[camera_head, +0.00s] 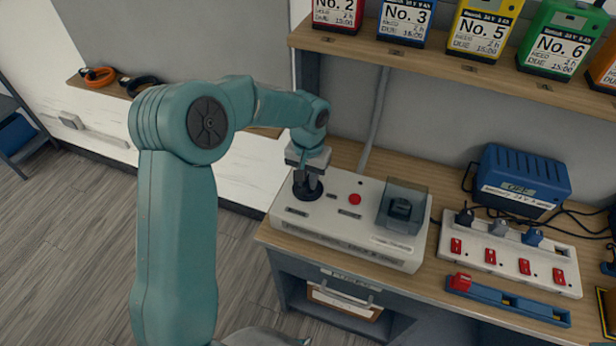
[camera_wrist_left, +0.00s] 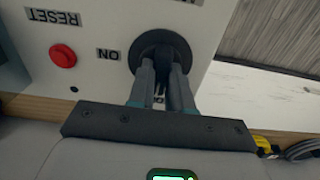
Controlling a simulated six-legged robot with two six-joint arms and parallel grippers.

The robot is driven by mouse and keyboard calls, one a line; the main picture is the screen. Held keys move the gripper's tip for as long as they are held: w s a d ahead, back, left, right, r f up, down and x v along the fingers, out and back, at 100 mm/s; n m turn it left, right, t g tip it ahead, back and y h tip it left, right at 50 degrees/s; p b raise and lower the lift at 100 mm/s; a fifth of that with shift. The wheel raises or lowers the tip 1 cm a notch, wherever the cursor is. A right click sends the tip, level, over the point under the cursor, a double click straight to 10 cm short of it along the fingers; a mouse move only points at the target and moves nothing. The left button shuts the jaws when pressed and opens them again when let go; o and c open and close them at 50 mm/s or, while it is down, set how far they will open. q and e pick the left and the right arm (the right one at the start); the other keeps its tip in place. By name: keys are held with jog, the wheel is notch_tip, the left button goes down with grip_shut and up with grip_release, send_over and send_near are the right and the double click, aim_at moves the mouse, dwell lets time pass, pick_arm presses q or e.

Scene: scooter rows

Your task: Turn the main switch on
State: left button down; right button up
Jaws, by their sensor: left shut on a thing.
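The main switch is a round black rotary knob (camera_head: 307,190) on the left part of the white control box (camera_head: 345,243). My left gripper (camera_head: 308,182) comes down on it from above, its fingers shut on the knob. In the left wrist view the gripper fingers (camera_wrist_left: 162,88) close around the knob's raised grip, over the black round base (camera_wrist_left: 150,47). An "ON" label (camera_wrist_left: 108,54) shows beside the base. The fingers hide most of the grip, so its exact angle is hard to tell. My right gripper is not in view.
A red reset button (camera_head: 354,199) and a clear-covered black switch (camera_head: 402,208) are right of the knob. A white power strip (camera_head: 507,256) with red switches, a blue charger (camera_head: 524,176) and a shelf of battery packs (camera_head: 402,20) are nearby. Floor is free at left.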

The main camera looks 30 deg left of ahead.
pick_arm(q)
jog(key=shift+r+m, duration=0.1)
jog(key=shift+m, duration=0.3)
jog(key=m, duration=0.3)
jog(key=shift+m, duration=0.4)
jog(key=m, duration=0.4)
jog(key=shift+r+m, duration=0.1)
jog(key=shift+m, duration=0.2)
jog(key=m, duration=0.4)
jog(key=shift+r+m+p, duration=0.1)
jog(key=shift+m+p, duration=0.45)
jog(key=shift+m, duration=1.65)
jog(key=shift+w+a, duration=0.1)
jog(key=c, duration=1.3)
grip_release()
jog(key=shift+o, duration=1.3)
